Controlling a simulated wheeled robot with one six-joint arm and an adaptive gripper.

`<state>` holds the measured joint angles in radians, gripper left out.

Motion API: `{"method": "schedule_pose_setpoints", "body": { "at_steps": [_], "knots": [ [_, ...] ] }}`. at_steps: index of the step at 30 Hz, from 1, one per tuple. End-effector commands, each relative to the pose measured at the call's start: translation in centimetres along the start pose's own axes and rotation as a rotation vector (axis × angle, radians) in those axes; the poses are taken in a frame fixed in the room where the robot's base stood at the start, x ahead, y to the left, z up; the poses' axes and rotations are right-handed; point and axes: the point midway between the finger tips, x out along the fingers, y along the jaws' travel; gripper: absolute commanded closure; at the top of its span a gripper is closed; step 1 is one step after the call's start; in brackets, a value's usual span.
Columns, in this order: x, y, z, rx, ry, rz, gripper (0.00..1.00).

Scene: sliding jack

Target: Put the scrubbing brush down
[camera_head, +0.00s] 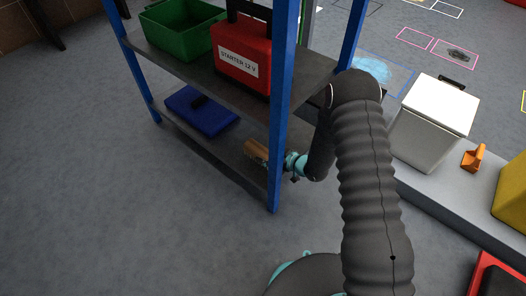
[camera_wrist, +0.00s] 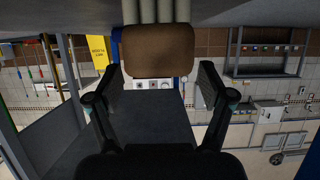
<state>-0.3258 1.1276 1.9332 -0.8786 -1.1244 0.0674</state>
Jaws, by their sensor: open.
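The scrubbing brush (camera_head: 256,149), an orange-brown block, is at the lower shelf (camera_head: 225,147) of the blue-posted rack, near its front right post. My gripper (camera_head: 284,160) reaches in beside that post, with its fingers partly hidden. In the wrist view the brush (camera_wrist: 158,52) shows as a brown block beyond and between the two spread fingers of my gripper (camera_wrist: 159,84). A gap shows on each side of it. The brush seems to rest against a grey surface at the top of that view; the exact contact cannot be told.
A blue flat box (camera_head: 201,112) lies on the same shelf, to the left. The upper shelf holds a green crate (camera_head: 183,27) and a red starter case (camera_head: 242,50). The blue post (camera_head: 281,110) stands close to my gripper. A white-lidded bin (camera_head: 436,120) stands right of my arm.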

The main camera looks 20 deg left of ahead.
Motion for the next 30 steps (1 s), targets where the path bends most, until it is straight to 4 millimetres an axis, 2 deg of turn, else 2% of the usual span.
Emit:
{"method": "schedule_pose_setpoints", "body": {
  "at_steps": [1,6,12,18,25,30],
  "knots": [
    [-1.2,0.1,-0.1,0.002,0.001,0.003,0.19],
    [-4.7,0.1,-0.1,0.002,0.000,0.004,0.19],
    [-7.8,0.1,0.0,0.001,0.000,0.001,0.19],
    [-9.1,0.0,0.0,-0.001,0.000,0.000,0.19],
    [-9.3,0.1,-0.1,-0.003,-0.001,0.002,0.19],
    [-10.2,1.9,-1.7,-0.024,-0.038,0.052,0.19]
  ]
}}
